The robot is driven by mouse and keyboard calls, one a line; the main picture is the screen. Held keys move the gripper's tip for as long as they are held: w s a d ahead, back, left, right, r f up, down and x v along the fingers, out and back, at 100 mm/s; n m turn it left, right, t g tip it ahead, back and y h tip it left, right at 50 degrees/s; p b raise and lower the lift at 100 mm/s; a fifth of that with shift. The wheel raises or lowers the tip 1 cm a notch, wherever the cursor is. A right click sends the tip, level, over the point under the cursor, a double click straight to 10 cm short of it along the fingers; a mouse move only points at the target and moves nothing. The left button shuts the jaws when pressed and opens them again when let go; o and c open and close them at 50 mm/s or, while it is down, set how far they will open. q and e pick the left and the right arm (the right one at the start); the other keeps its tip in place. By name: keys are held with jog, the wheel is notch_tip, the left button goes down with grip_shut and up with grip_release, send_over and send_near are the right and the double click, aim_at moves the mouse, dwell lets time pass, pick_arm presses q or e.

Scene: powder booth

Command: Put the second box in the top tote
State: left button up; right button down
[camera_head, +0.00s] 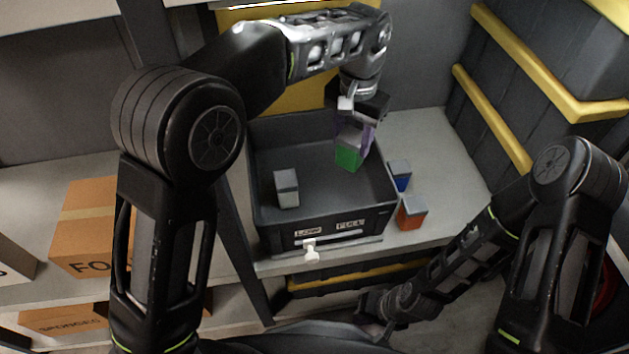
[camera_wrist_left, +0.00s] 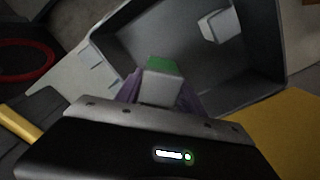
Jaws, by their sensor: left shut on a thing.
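A dark grey tote (camera_head: 325,222) stands on the upper shelf, with a label on its front wall. A grey-white box (camera_head: 287,188) stands inside it at the left, and it also shows in the left wrist view (camera_wrist_left: 218,24). My left gripper (camera_head: 358,128) is shut on a green box (camera_head: 348,157) with a grey top, over the right part of the tote. The green box also shows between the fingers in the left wrist view (camera_wrist_left: 161,80). Whether it touches the tote floor I cannot tell. My right gripper (camera_head: 378,318) is low in front of the shelf, its fingers unclear.
A blue box (camera_head: 400,176) and an orange box (camera_head: 411,213) stand on the shelf just right of the tote. Cardboard cartons (camera_head: 90,225) are at the left. Dark bins with yellow rims (camera_head: 540,75) are at the right. Another yellow-edged tote (camera_head: 350,278) is below.

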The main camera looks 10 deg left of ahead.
aim_at(350, 156)
pick_arm(q)
notch_tip(350, 156, down, 4)
jog(key=shift+f+b, duration=0.15)
jog(key=shift+b, duration=0.6)
jog(key=shift+f, duration=0.35)
jog(key=shift+f+b, duration=0.8)
jog(key=shift+f, duration=1.7)
jog(key=shift+f, duration=0.1)
jog(key=o, duration=1.5)
jog(key=shift+c, duration=0.2)
